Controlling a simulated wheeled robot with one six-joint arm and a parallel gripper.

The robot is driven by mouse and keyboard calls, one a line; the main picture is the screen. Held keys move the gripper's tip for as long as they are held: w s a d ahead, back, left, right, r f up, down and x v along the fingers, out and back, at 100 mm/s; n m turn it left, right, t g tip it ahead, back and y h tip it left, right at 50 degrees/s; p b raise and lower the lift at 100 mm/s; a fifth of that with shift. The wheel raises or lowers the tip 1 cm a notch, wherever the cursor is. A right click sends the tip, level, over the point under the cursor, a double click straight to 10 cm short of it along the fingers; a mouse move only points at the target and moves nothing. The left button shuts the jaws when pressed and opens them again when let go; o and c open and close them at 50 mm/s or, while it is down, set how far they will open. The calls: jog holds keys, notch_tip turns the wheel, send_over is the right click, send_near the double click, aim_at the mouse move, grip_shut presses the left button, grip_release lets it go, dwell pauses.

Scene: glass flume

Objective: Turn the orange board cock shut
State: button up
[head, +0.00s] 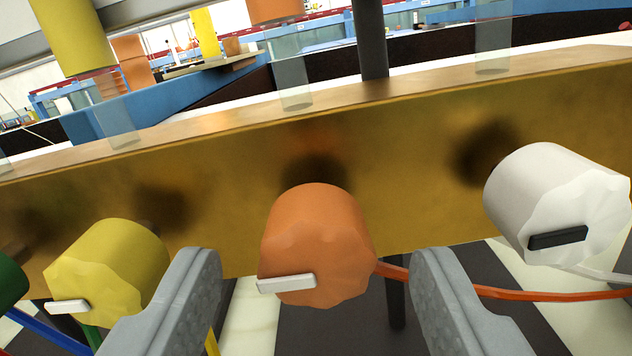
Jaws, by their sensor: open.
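The orange board cock (318,235) is a round knob on the front of a brass-coloured board (400,150), near the middle of the head view. A white pointer bar (287,284) on its face lies nearly level, pointing left. My gripper (318,285) is open, its two grey fingers low in the view, one to the left and one to the right of the orange knob. I see no contact between the fingers and the knob. The knob's mount behind it is hidden in shadow.
A yellow knob (108,268) with a white bar is left of my left finger. A white knob (557,200) with a black bar is at the right. A green knob (10,280) shows at the left edge. An orange hose (540,294) runs right below the board.

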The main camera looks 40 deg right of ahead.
jog(key=shift+x, duration=1.45)
jog(key=c, duration=1)
